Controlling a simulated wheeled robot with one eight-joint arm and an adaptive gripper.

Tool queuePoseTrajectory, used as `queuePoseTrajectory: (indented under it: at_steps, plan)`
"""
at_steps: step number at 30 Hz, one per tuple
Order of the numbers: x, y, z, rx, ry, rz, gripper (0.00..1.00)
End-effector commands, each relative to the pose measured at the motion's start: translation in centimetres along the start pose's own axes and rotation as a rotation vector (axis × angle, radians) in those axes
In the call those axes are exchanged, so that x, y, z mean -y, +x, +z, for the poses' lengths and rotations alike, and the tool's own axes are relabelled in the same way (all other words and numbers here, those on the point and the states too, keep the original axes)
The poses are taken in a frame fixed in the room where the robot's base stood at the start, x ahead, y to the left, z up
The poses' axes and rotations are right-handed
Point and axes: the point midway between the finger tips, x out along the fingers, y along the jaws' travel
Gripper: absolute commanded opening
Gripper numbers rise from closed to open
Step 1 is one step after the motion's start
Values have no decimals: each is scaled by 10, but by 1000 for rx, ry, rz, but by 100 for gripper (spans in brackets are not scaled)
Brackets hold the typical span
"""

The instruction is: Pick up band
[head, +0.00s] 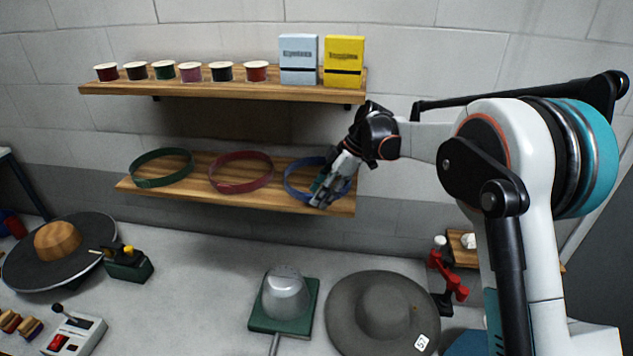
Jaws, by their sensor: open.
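Three hat bands lie on the lower wooden shelf (240,199): a green band (161,182) at the left, a dark red band (240,187) in the middle, and a blue band (299,196) at the right. My gripper (320,198) is open at the blue band, in front of its right part. It hides some of that band. I cannot tell whether the fingers touch the band or stand around its rim.
The upper shelf (200,88) holds several spools, a pale box (298,60) and a yellow box (344,62). Below stand a grey hat (383,308), a metal dome on a green base (284,296), a round turntable (60,255) and a switch box (75,334).

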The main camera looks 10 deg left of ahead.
Motion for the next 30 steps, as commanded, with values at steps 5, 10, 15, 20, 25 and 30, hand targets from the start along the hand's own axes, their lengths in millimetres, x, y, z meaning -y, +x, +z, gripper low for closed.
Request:
queuePoseTrajectory:
  at_steps: [5, 10, 15, 20, 25, 30]
  plan:
    - [0, 2, 0, 0, 0, 0, 41]
    - [0, 2, 0, 0, 0, 0, 19]
    - [0, 2, 0, 0, 0, 0, 0]
    - [0, 2, 0, 0, 0, 0, 0]
    - [0, 0, -1, 0, 0, 0, 0]
    - [3, -6, 2, 0, 2, 0, 0]
